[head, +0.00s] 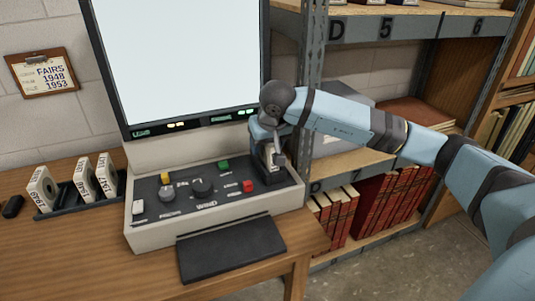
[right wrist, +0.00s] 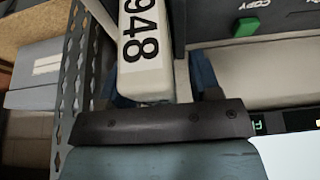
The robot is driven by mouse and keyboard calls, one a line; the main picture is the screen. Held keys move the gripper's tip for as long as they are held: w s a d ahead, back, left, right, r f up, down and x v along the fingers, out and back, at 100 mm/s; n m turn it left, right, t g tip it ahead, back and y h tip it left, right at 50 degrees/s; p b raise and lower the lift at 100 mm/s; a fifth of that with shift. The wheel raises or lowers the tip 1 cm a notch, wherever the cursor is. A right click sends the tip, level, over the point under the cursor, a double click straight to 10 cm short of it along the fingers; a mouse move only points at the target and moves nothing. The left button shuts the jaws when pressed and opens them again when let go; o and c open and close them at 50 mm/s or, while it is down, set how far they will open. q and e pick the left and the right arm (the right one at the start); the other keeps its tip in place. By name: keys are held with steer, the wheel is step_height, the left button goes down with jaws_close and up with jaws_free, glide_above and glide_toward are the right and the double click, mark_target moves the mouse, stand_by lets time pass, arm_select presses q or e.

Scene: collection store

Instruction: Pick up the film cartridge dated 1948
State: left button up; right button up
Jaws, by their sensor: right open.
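A white film cartridge (right wrist: 145,50) with "948" readable on its label stands in the dark holder at the right end of the viewer's control panel. In the head view this cartridge (head: 269,156) is mostly hidden by my right gripper (head: 275,160), which points down over it. In the right wrist view the cartridge's end lies between the open fingers, close to the palm; I cannot tell whether they touch it. Several other white cartridges (head: 105,177) stand in a black rack at the left, with small year labels that are hard to read. My left gripper is not in view.
The viewer's big screen (head: 180,55) rises behind the control panel (head: 200,195). Metal shelving with red volumes (head: 385,212) stands close on the right. The table's left front is clear.

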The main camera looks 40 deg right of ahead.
steer(key=shift+f, duration=0.15)
jaws_close()
stand_by(0.4)
